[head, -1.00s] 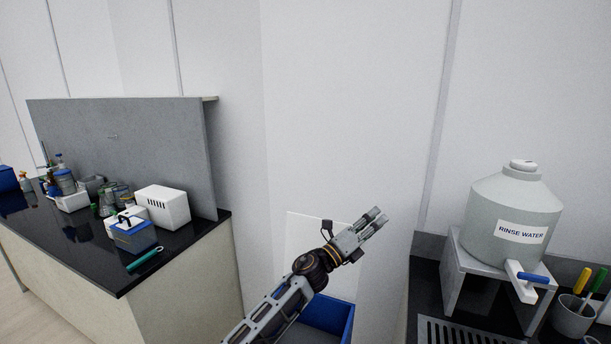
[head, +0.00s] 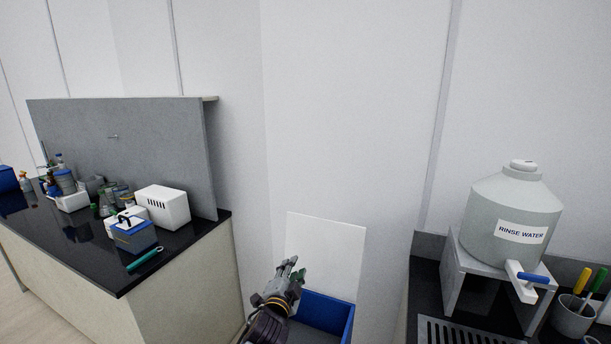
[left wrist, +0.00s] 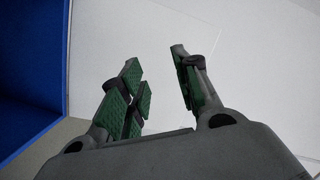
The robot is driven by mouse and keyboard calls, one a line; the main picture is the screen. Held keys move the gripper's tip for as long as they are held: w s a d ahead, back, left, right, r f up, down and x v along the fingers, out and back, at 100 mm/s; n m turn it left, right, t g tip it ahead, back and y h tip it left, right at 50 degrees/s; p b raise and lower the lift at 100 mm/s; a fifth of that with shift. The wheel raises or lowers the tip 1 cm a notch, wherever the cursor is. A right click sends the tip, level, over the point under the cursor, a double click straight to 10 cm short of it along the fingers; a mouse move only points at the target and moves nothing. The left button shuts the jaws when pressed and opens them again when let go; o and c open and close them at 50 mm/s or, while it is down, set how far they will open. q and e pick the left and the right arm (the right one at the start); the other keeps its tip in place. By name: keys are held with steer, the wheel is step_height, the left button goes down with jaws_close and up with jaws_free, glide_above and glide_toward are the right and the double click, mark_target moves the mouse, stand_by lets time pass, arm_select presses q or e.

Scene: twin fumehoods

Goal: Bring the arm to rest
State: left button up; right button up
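My left gripper (head: 290,268) is low in the middle of the head view, in front of a white panel and beside the blue bin. In the left wrist view its green-padded fingers (left wrist: 160,85) stand apart with nothing between them, so it is open and empty. Behind the fingers is a plain pale surface. My right gripper is not in view.
A blue bin (head: 338,318) stands below, between the two benches; its wall also shows in the left wrist view (left wrist: 40,60). A white panel (head: 335,250) is behind it. A rinse water tank (head: 490,225) is at right. The left bench (head: 190,247) holds several items.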

arm_select(q)
steer(key=s+a+f+n+g+y, duration=0.2)
steer(key=s+a+f+n+g, duration=0.25)
steer(key=s+a+f, duration=0.5)
steer(key=s+a+f+n+g+y, duration=0.1)
steer(key=s+a+f+n+g, duration=0.4)
steer(key=s, duration=0.7)
steer(key=s+a+f+n+g, duration=0.2)
steer(key=s+a+g, duration=0.15)
steer(key=s, duration=0.95)
step_height(320, 180, down, 34)
steer(key=s+g, duration=0.1)
steer(key=s, duration=0.2)
steer(key=s+a+f, duration=0.2)
steer(key=s+f, duration=0.7)
steer(key=s, duration=0.2)
steer(key=s+a+f+g, duration=0.1)
steer(key=s+a+f, duration=0.1)
steer(key=s+f, duration=0.8)
steer(key=shift+s+a, duration=0.3)
steer(key=shift+s, duration=0.2)
steer(key=shift+f, duration=0.1)
steer(key=shift+w, duration=0.1)
